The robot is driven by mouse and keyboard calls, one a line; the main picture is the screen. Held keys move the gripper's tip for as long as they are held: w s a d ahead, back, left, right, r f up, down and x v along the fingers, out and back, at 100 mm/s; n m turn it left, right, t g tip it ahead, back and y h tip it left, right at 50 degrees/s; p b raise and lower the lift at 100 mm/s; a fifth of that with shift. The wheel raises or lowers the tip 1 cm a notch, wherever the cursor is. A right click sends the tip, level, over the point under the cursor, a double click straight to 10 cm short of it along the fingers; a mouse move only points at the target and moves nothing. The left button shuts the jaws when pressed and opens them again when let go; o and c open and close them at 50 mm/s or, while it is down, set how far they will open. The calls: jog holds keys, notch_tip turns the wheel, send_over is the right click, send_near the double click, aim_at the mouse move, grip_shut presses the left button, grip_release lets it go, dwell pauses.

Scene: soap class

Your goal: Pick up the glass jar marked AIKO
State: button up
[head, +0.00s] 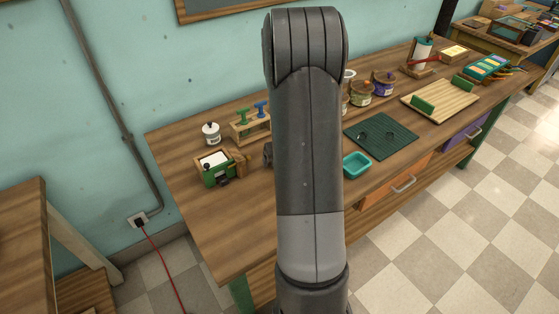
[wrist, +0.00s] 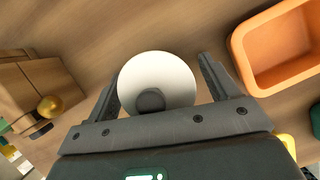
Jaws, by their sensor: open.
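No marking AIKO can be read in either view. In the head view, small labelled jars stand on the bench: one with a purple band (head: 383,84), one greenish (head: 361,93), and another partly hidden behind my arm. A white-topped jar (head: 210,132) with a dark knob stands at the far left. In the wrist view, my gripper (wrist: 157,70) is open, its fingers on either side of a round white top (wrist: 172,72) with a dark knob. Gaps show beside it, and whether it is touched cannot be told. My gripper is mostly hidden behind my arm in the head view.
An orange tray (wrist: 280,50) lies close right of the fingers in the wrist view; a wooden block with a brass knob (wrist: 50,106) is at left. The bench (head: 195,195) also holds a teal dish (head: 357,164), a green mat (head: 385,138) and a wooden board (head: 450,102).

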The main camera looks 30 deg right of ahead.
jog(key=c, duration=1.5)
jog(key=shift+o, duration=0.2)
jog(key=shift+r, duration=0.1)
